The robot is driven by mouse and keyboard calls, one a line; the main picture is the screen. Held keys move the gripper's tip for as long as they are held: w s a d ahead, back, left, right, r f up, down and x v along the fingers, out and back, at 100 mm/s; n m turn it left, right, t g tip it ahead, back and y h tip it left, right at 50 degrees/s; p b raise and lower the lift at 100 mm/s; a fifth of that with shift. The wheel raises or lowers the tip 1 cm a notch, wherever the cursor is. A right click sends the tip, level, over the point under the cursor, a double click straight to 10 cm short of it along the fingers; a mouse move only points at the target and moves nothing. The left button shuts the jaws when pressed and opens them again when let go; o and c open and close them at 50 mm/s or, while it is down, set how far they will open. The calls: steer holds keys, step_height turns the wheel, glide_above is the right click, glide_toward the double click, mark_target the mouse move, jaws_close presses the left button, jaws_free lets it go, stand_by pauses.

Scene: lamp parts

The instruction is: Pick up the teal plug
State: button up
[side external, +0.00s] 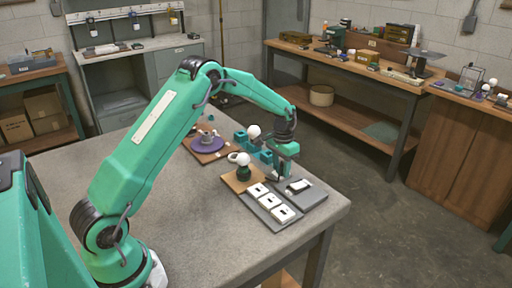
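My gripper (281,175) points down at the right end of the table, over or beside a dark grey tray (316,196). Its fingertips are small and dark here, and I cannot tell whether they are open or shut, or whether they hold something. Several teal pieces are in view: a row of teal blocks (240,137) left of my gripper, and a small teal piece (210,118) farther back. I cannot tell which of these, if any, is the teal plug. My gripper may hide part of what lies behind it.
A white bulb (253,131) stands by the teal blocks. Another bulb (243,159) stands in a dark socket on a brown board (230,183). White switch plates (270,201) lie on a grey tray. A purple disc (208,144) lies farther back. The table's left front is clear.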

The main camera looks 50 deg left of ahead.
mark_target(282, 163)
steer(key=c, duration=0.7)
steer(key=shift+r, duration=0.15)
steer(key=shift+r, duration=0.45)
step_height(282, 163, up, 3)
steer(key=shift+r, duration=0.2)
steer(key=shift+c, duration=0.6)
steer(key=s+d+r, duration=0.4)
steer(key=d+r, duration=0.2)
steer(key=d, duration=0.5)
steer(key=shift+r, duration=0.25)
steer(key=s+a+f, duration=0.2)
steer(key=s, duration=0.6)
steer(key=shift+f, duration=0.4)
